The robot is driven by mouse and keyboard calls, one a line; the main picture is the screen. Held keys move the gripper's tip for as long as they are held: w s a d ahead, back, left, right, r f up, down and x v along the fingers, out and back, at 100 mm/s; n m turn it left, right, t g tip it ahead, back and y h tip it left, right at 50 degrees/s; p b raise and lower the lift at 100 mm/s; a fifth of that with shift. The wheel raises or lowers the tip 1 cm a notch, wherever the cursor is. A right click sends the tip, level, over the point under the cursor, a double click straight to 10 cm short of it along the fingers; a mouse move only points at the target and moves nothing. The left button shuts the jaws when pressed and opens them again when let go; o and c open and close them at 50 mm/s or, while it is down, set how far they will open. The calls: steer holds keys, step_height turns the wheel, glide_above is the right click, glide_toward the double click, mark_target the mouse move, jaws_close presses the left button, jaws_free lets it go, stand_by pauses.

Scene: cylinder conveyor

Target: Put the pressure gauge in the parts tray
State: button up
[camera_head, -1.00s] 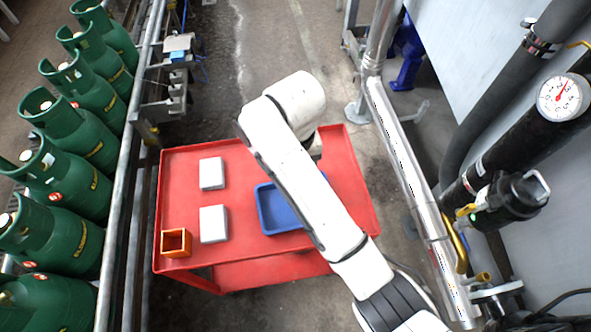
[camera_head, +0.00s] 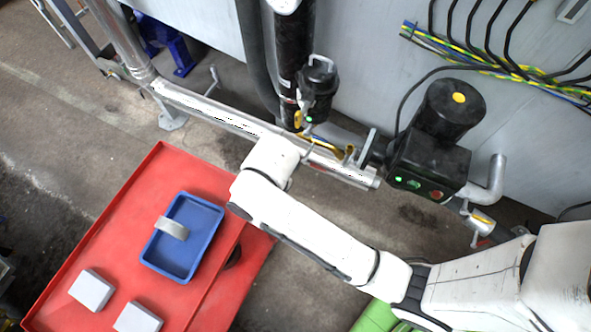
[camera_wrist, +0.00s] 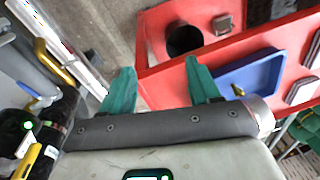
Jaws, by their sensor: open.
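The blue parts tray (camera_head: 210,214) lies on the red cart; it also shows at the right of the wrist view (camera_wrist: 240,78). A short silver-grey piece (camera_head: 172,228), apparently the pressure gauge on its side, rests inside the tray; its dial face cannot be seen. In the wrist view, a brass tip (camera_wrist: 238,90) and a silvery rim show by the tray, partly hidden behind my gripper body. My gripper (camera_wrist: 160,82) is open, its teal fingers apart with nothing between them. It is hidden under my wrist in the head view, beyond the cart's right edge.
Two pale grey blocks (camera_head: 92,290) sit on the red cart (camera_head: 125,215). A silver pipe (camera_head: 225,118), a black valve unit (camera_head: 318,88) and a black motor housing (camera_head: 430,155) stand close to my arm. Bare floor lies between cart and pipe.

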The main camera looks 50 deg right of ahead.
steer(key=s+d+m+h, duration=0.1)
steer(key=s+d+m, duration=0.1)
steer(key=s+d, duration=1)
steer(key=shift+s+d+r+h, duration=0.3)
steer(key=shift+s+r+h, duration=0.15)
steer(key=shift+s, duration=0.3)
steer(key=shift+f+b, duration=1)
steer(key=shift+f, duration=0.05)
